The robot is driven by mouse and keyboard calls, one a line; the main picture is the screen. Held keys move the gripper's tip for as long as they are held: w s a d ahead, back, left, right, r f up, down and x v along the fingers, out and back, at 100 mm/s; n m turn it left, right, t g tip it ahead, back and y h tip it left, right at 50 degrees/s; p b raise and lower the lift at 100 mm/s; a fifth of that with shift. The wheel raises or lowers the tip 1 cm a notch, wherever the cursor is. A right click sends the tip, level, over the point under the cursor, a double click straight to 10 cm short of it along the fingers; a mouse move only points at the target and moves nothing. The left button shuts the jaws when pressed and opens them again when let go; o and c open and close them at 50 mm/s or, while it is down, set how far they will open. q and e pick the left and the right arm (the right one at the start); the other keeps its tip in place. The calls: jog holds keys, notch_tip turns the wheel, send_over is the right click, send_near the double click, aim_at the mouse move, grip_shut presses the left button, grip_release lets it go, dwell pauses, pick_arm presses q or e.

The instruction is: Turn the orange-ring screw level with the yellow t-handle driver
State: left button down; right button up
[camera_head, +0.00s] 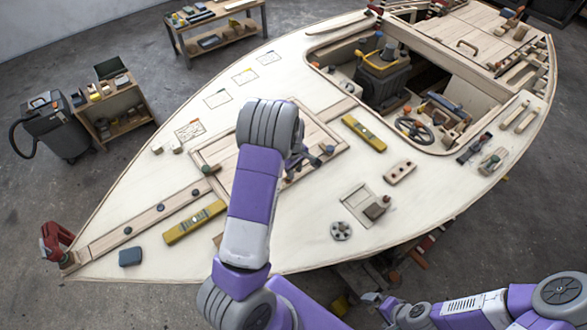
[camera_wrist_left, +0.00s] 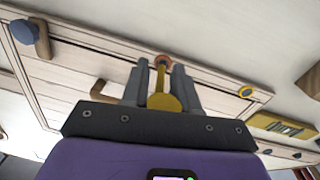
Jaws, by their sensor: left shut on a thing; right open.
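In the left wrist view my left gripper (camera_wrist_left: 158,88) is shut on the yellow t-handle driver (camera_wrist_left: 161,101), its yellow body between the grey fingers. The driver's far end meets the orange ring (camera_wrist_left: 163,60) on a pale plank panel. The screw inside the ring is hidden behind the driver, so its height cannot be told. In the head view my left arm reaches over the hatch panel and hides most of the gripper and driver. My right gripper (camera_head: 386,306) is small and partly seen at the bottom, open, off the hull's near edge.
Yellow levels lie on deck, one left (camera_head: 195,222) and one right (camera_head: 364,134) of the hatch panel. The cockpit opening with a steering wheel (camera_head: 413,129) is further right.

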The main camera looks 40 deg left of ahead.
pick_arm(q)
jog(key=shift+f, duration=0.1)
dwell(0.3)
jog(key=shift+f+b, duration=0.4)
jog(key=shift+f, duration=0.1)
jog(key=m, duration=0.1)
jog(key=m+b, duration=0.1)
jog(key=m, duration=0.1)
jog(key=shift+s+a+f, duration=0.1)
jog(key=shift+s+f, duration=0.05)
jog(key=shift+s, duration=0.25)
jog(key=shift+s+m+b, duration=0.25)
jog(key=shift+m+b, duration=0.05)
jog(key=shift+m, duration=0.7)
jog(key=shift+s+a+m+h+b, duration=0.15)
jog(key=shift+m+h+b, duration=0.2)
jog(key=shift+m, duration=0.35)
jog(key=m, duration=0.3)
jog(key=shift+s+a+m+b, duration=0.2)
jog(key=shift+s+m+b, duration=0.1)
jog(key=shift+b, duration=0.05)
